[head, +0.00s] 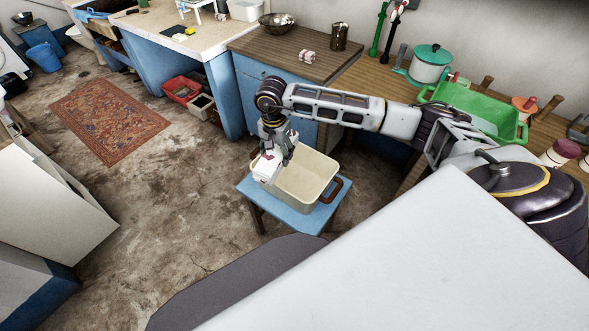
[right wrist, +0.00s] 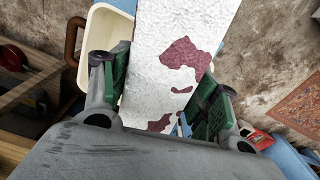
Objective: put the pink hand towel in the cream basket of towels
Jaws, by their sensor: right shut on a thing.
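My right gripper (head: 278,155) is above the left edge of the cream basket (head: 308,181). It is shut on the pink hand towel (right wrist: 160,45), which looks like a flat white slab with dark pink patches between the green-padded fingers (right wrist: 165,80) in the right wrist view. In the head view the towel (head: 265,170) hangs at the basket's left rim; whether it touches the rim I cannot tell. The basket has brown handles and stands on a blue stool (head: 250,187); its visible inside looks bare. My left gripper is not in view.
A wooden counter (head: 290,45) behind holds a bowl, a dark mug and a small red-and-white item. A green tub (head: 475,110) and a pot (head: 430,65) stand on the right.

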